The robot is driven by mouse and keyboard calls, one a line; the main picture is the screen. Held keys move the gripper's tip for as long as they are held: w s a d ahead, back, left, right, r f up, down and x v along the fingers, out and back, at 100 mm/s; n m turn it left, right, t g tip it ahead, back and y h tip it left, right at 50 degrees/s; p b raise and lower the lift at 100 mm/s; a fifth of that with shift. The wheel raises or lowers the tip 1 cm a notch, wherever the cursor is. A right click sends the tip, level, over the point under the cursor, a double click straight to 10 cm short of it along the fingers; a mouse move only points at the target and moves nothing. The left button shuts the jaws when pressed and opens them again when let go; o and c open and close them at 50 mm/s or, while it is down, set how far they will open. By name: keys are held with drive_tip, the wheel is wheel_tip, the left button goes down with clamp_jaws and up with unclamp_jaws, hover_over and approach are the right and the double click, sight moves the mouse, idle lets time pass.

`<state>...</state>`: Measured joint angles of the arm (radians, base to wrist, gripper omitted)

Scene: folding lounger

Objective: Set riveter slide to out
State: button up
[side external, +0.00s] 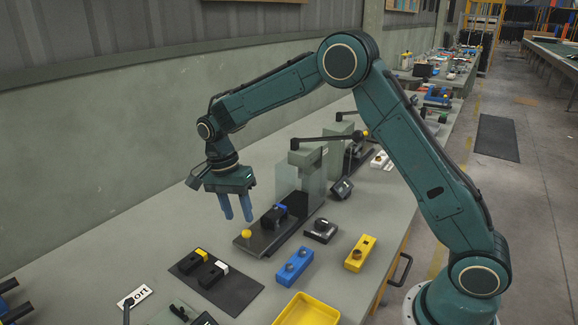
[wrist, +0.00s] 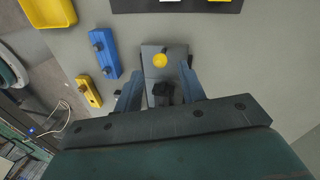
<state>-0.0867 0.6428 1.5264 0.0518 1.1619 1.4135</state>
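The riveter (side external: 312,172) stands on the bench, a grey press with a long black lever. In front of it, a dark slide (side external: 268,240) reaches out as a flat plate, with a yellow button (side external: 246,233) at its near end. A black block with a blue part (side external: 277,215) sits on the slide, closer to the press. My gripper (side external: 236,217) is open and empty, its blue fingers pointing down above the slide's near end. In the wrist view the yellow button (wrist: 160,60) and the black block (wrist: 161,93) show between the fingers. I cannot tell the slide's exact position.
A blue button box (side external: 294,267), a yellow button box (side external: 360,253) and a black device (side external: 320,230) lie right of the slide. A dark mat (side external: 238,293) with two small blocks lies in front. A yellow tray (side external: 310,312) is at the front edge. A second press stands behind.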

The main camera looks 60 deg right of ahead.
wheel_tip(320, 180, up, 6)
drive_tip(key=w, duration=0.1)
drive_tip(key=shift+a+r, duration=0.2)
drive_tip(key=shift+r, duration=0.1)
idle(0.3)
drive_tip(key=s+d+r+n+t, duration=0.35)
drive_tip(key=s+r+n, duration=0.35)
drive_tip(key=s+r, duration=0.55)
drive_tip(key=s+f+n+t, duration=0.3)
drive_tip(key=s+n, duration=0.5)
drive_tip(key=s, duration=1)
drive_tip(key=shift+s+d+f+n+t, duration=0.2)
drive_tip(key=shift+s+n+t, duration=0.15)
drive_tip(key=shift+t, duration=0.3)
